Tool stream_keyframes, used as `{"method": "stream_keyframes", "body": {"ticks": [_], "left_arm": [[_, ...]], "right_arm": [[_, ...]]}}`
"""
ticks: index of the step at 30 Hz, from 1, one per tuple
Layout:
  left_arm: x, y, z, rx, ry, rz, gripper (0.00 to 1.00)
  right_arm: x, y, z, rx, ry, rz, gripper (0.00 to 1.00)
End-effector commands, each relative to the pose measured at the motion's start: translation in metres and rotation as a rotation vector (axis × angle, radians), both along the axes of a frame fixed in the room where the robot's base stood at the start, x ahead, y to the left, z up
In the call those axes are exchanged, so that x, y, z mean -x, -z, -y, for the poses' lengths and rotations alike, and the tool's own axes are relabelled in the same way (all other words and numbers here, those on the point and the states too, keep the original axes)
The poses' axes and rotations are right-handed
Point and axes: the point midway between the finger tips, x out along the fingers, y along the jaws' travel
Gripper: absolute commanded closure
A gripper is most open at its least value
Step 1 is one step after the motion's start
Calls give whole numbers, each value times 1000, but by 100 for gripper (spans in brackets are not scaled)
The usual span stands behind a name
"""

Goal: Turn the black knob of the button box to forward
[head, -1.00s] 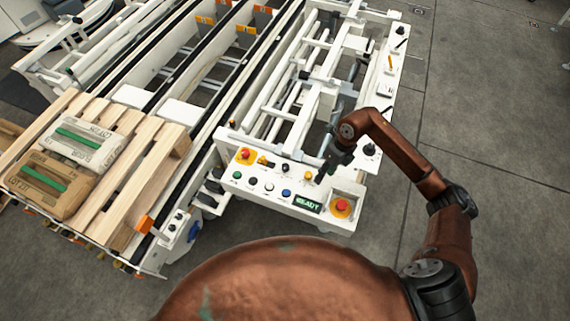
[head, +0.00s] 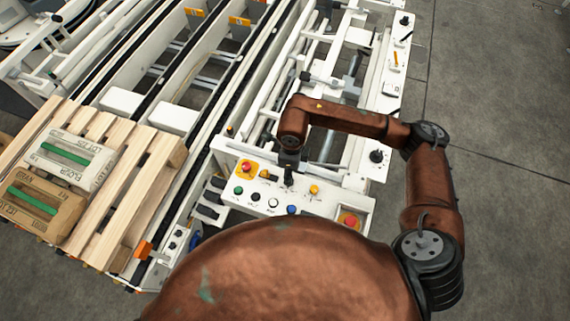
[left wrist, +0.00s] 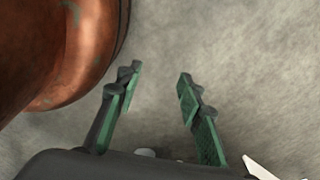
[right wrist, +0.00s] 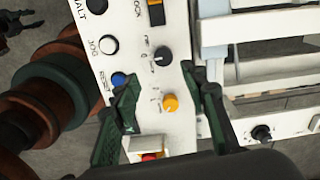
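The button box (head: 228,166) is a white panel in front of me. Its black knob (right wrist: 162,56) shows in the right wrist view, between an orange switch and a yellow knob; I cannot read its setting surely. In the head view my right gripper (head: 288,178) is over the panel there and largely hides the knob. In the right wrist view my right gripper (right wrist: 159,75) is open, with one fingertip to each side of the knob's line, apart from it. My left gripper (left wrist: 158,78) is open and empty above the grey floor.
Close by on the panel are a yellow knob (right wrist: 170,103), white button (right wrist: 109,44), blue button (right wrist: 118,79), orange switch (right wrist: 156,12) and red emergency stops (head: 246,167) (head: 348,220). A pallet (head: 150,185) with bags stands left. White rails lie behind the panel.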

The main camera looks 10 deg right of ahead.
Motion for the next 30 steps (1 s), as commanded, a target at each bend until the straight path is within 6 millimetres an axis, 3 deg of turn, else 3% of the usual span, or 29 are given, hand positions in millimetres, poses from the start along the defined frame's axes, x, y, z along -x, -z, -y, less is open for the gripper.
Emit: {"method": "stream_keyframes", "body": {"ticks": [5, 15, 21, 27, 30], "left_arm": [[3, 1, 0, -1, -1, -5, 65], [49, 4, -2, -3, -12, -61, 65], [37, 4, -2, -2, -9, -46, 65], [13, 3, -1, -1, -4, -15, 65], [11, 3, -1, 0, -4, -12, 65]], "right_arm": [[1, 11, -2, 2, -9, -1, 60], [0, 62, -5, 1, -12, -2, 60], [0, 77, -3, 2, -12, 0, 60], [0, 78, -3, 3, -10, 1, 60], [0, 78, -3, 2, -10, 0, 61]]}}
